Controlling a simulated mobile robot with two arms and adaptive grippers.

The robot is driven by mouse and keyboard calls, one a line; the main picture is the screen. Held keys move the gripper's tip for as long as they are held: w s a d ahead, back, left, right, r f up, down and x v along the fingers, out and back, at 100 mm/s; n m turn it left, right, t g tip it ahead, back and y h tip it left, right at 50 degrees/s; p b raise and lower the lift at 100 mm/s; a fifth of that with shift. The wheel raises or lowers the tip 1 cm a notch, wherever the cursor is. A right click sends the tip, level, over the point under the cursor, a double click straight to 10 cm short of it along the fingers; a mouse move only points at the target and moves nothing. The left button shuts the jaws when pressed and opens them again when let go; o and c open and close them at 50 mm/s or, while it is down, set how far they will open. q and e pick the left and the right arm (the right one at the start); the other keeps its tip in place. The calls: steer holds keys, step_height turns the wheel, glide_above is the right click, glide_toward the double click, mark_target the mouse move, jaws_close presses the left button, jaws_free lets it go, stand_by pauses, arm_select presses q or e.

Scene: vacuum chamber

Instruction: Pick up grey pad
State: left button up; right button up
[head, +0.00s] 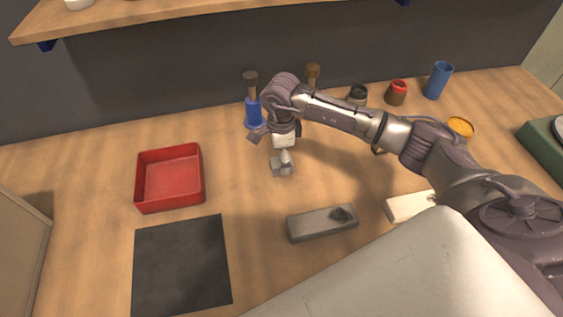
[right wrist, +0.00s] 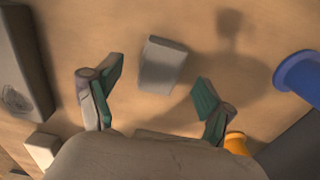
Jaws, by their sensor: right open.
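A small light grey block, which looks like the grey pad (right wrist: 163,65), lies on the wooden worktop in the right wrist view. In the head view the grey pad (head: 281,168) sits near the middle of the worktop, partly covered by my gripper. My right gripper (right wrist: 153,100) is open and empty, its two fingers spread apart. In the right wrist view the pad shows just beyond the gap between the fingertips, apart from both. In the head view my right gripper (head: 277,142) hangs over the pad, pointing down. My left gripper is not in view.
A grey slab with a dark patch (head: 322,224) lies nearer me, beside a white block (head: 408,206). A red tray (head: 170,207) and a black mat (head: 180,265) are at left. A blue holder (head: 253,115) and several jars stand along the wall under a shelf (head: 200,10).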

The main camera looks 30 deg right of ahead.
steer(key=shift+f, duration=1.3)
steer(key=c, duration=1.1)
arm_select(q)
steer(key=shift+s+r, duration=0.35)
arm_select(e)
steer(key=shift+c, duration=0.2)
steer(key=shift+r, duration=0.1)
steer(key=shift+r, duration=0.55)
step_height(320, 180, up, 3)
steer(key=shift+w+f+b, duration=0.1)
steer(key=shift+f+b, duration=0.05)
steer(key=shift+b, duration=0.5)
arm_select(q)
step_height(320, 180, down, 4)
steer(key=b, duration=0.2)
steer(key=shift+b, duration=0.3)
arm_select(e)
steer(key=s+d+r, duration=0.4)
steer(key=d+r, duration=0.3)
steer(key=d, duration=0.3)
steer(key=shift+s+d, duration=0.4)
